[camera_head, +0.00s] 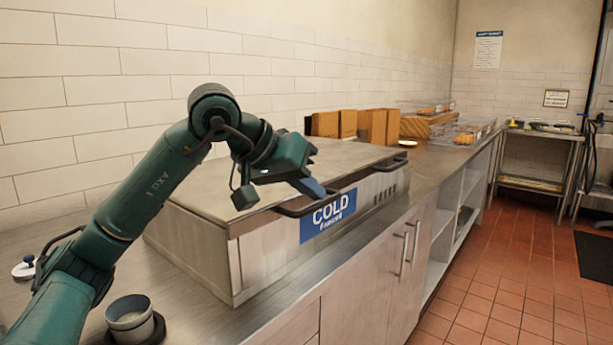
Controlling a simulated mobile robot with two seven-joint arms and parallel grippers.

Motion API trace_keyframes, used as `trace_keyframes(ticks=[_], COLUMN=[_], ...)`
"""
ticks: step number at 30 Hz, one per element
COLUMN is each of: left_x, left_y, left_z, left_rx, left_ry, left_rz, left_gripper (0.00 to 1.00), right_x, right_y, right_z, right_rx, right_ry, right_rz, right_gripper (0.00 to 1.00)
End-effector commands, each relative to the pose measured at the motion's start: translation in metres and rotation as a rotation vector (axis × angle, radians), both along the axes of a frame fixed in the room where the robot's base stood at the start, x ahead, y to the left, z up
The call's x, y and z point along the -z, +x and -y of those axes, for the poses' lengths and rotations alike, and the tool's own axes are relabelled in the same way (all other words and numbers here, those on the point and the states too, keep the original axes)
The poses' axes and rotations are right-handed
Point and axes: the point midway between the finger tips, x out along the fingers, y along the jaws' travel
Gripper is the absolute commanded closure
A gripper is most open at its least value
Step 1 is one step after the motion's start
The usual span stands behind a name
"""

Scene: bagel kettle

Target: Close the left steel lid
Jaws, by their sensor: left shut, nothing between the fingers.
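The left steel lid (205,190) is a flat metal panel on top of the steel cold unit (275,255), which carries a blue COLD label (328,214). The lid appears to lie flat, level with the unit's top. Its dark bar handle (290,212) sticks out at the front edge. My left gripper (318,190) is shut and empty, with its fingertips just above or at the handle; I cannot tell if they touch. My left arm hides part of the lid's left side. My right gripper is out of view.
A second handle (390,164) is on the right part of the unit's top. A round cup (130,318) stands on the counter at lower left.

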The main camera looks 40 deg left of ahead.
Motion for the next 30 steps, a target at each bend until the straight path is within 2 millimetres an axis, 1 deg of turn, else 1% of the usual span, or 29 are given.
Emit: trace_keyframes(ticks=[1, 4, 10, 13, 17, 24, 30], left_x=[0.01, 0.012, 0.014, 0.011, -0.001, -0.035, -0.048], left_y=[-0.001, -0.001, -0.002, -0.004, -0.014, -0.041, -0.053], left_z=[0.002, 0.002, 0.003, 0.002, -0.002, -0.014, -0.019], left_rx=[0.007, 0.008, 0.011, 0.011, 0.008, 0.003, 0.001], left_ry=[0.013, 0.016, 0.016, 0.016, 0.016, 0.012, 0.011], left_rz=[-0.024, -0.031, -0.037, -0.036, -0.029, -0.008, 0.0], left_gripper=[1.0, 1.0, 1.0, 1.0, 1.0, 1.0, 1.0], right_x=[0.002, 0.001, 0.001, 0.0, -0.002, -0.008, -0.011], right_y=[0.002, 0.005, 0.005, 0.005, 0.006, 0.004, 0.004], right_z=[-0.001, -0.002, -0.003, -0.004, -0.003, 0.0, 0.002], right_rx=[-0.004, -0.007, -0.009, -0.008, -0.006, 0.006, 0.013], right_ry=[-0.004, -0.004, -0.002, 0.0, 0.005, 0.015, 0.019], right_rz=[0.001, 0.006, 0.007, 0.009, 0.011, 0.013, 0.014], right_gripper=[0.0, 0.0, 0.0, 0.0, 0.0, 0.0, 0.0])
